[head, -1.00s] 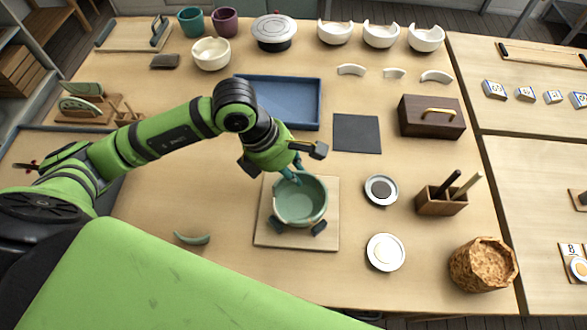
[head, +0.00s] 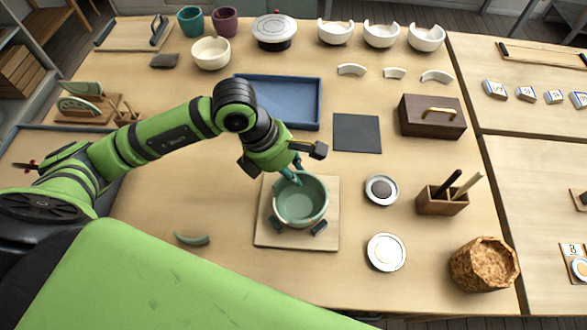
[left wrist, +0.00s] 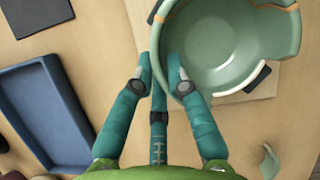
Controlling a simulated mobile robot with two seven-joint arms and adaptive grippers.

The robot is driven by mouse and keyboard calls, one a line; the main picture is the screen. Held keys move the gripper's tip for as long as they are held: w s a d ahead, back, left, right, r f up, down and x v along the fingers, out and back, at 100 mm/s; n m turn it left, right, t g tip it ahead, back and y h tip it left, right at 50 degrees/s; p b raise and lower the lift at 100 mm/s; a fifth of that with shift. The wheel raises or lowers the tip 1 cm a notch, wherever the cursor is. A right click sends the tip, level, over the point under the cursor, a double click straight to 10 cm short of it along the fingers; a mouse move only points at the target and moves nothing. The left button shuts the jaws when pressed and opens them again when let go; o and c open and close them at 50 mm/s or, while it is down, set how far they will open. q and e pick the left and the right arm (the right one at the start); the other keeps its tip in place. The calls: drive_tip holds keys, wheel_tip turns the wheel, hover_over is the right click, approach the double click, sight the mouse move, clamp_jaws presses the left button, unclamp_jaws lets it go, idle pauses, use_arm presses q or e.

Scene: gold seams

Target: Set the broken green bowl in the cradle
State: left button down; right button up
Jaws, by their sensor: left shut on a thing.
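The broken green bowl (head: 300,203) is upright at the cradle (head: 263,236), a pale wooden board with dark pads. Two pads show at the bowl's near side. Whether its base rests fully on the cradle I cannot tell. My left gripper (head: 295,174) is shut on the bowl's far rim. In the left wrist view the teal fingers (left wrist: 160,78) stand at the rim of the bowl (left wrist: 222,45), which shows orange-gold seams and a gap in its edge. A loose green shard (head: 192,239) lies on the table to the left. My right gripper is not in view.
A blue tray (head: 240,80) and a dark mat (head: 357,133) lie behind the cradle. Two small dishes, one white (head: 386,252), are to its right. A wooden box (head: 432,117), a brush holder (head: 440,203) and a cork-like pot (head: 483,265) stand farther right.

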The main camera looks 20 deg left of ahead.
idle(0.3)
use_arm(q)
drive_tip(key=c, duration=1.2)
unclamp_jaws()
drive_tip(key=shift+o, duration=0.2)
drive_tip(key=shift+f, duration=0.1)
drive_tip(key=o, duration=0.4)
drive_tip(key=shift+f, duration=0.1)
drive_tip(key=shift+o, duration=0.2)
